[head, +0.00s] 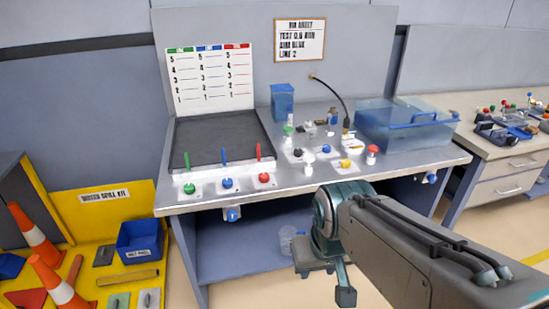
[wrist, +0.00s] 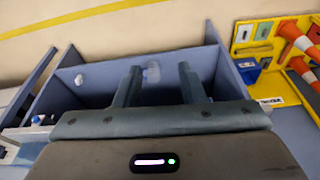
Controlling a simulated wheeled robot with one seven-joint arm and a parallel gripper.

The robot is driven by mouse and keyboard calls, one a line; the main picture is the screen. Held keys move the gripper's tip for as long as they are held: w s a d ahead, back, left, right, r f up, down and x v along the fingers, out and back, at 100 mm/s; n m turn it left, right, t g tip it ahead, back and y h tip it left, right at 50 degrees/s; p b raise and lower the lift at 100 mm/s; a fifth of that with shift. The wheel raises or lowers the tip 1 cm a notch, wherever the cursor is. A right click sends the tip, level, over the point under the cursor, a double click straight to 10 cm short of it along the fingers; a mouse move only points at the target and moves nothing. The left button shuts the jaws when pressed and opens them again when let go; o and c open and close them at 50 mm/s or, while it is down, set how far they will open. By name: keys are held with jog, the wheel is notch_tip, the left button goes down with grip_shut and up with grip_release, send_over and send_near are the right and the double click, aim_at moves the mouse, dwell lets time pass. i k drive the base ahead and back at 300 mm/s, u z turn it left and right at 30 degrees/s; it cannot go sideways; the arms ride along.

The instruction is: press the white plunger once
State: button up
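A small white knob-topped plunger (head: 308,158) stands upright on the metal bench top (head: 225,190), near the front and right of the middle. Similar small parts with black, blue, yellow and red tops stand around it. My gripper (head: 325,278) is below and in front of the bench edge, apart from the plunger. In the wrist view my gripper (wrist: 160,80) has its two fingers spread with a clear gap and nothing held. The wrist view looks toward the shelf under the bench; I cannot make out the plunger there.
A translucent blue tank (head: 405,122) stands at the bench's right, and a blue container (head: 283,100) at the back. A thin black hose (head: 338,88) arches over the parts. A clear jug (head: 287,239) sits on the lower shelf.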

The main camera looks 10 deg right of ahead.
aim_at(308, 158)
jog(key=i, duration=1)
jog(key=u, duration=0.05)
